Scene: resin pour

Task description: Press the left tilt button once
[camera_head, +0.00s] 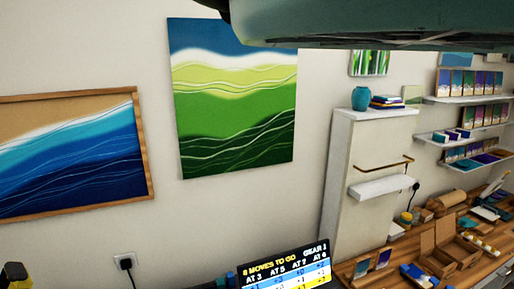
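The left tilt button does not show in this view. A dark display panel (285,268) stands at the bottom centre, cut off by the lower edge. My gripper cannot be made out in the view. A large dark green-grey body, cut off by the frame, hangs across the top right. A small yellow and black thing (15,275) shows at the bottom left corner, too cropped to identify.
A green wave painting (235,110) and a framed blue one (70,155) hang on the wall. A white cabinet (350,165) stands right of centre with a teal vase (360,98) on top. Open boxes (440,250) crowd the wooden table (352,269). Shelves (468,98) hang at right.

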